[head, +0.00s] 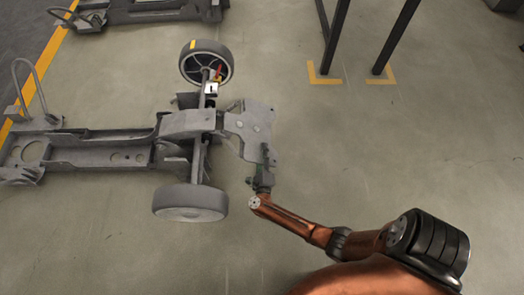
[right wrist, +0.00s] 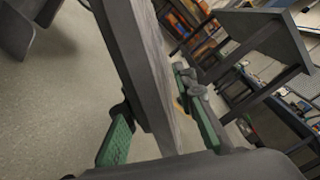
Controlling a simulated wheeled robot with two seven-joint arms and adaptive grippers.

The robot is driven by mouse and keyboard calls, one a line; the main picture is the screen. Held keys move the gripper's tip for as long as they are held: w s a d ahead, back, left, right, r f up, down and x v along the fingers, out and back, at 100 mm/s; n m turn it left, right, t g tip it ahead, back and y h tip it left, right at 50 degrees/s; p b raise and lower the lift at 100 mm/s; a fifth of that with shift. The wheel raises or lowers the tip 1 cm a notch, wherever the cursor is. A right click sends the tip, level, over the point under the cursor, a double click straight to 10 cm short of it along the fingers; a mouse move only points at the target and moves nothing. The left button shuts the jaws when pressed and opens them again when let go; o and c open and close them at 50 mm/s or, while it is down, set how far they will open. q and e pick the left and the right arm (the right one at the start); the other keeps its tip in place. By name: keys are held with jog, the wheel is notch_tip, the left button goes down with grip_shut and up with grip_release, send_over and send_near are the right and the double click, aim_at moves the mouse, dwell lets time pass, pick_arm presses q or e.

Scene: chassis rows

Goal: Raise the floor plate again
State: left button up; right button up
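The floor plate (head: 255,122) is a flat grey panel with small holes at the right end of the chassis, beside the axle. My right gripper (head: 264,162) is at its near edge in the head view. In the right wrist view the plate (right wrist: 148,75) runs between the two green-padded fingers of the gripper (right wrist: 158,115), one on each side. The fingers look closed against its faces. I cannot tell how far the plate is off the floor. My left gripper is not in view.
The grey chassis (head: 110,145) has a far wheel (head: 206,64) and a near wheel (head: 190,202). Another chassis (head: 140,10) lies at the top left. Dark posts (head: 335,35) stand at the top right by yellow floor marks (head: 325,75). The floor on the right is clear.

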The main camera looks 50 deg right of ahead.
grip_shut()
dwell(0.4)
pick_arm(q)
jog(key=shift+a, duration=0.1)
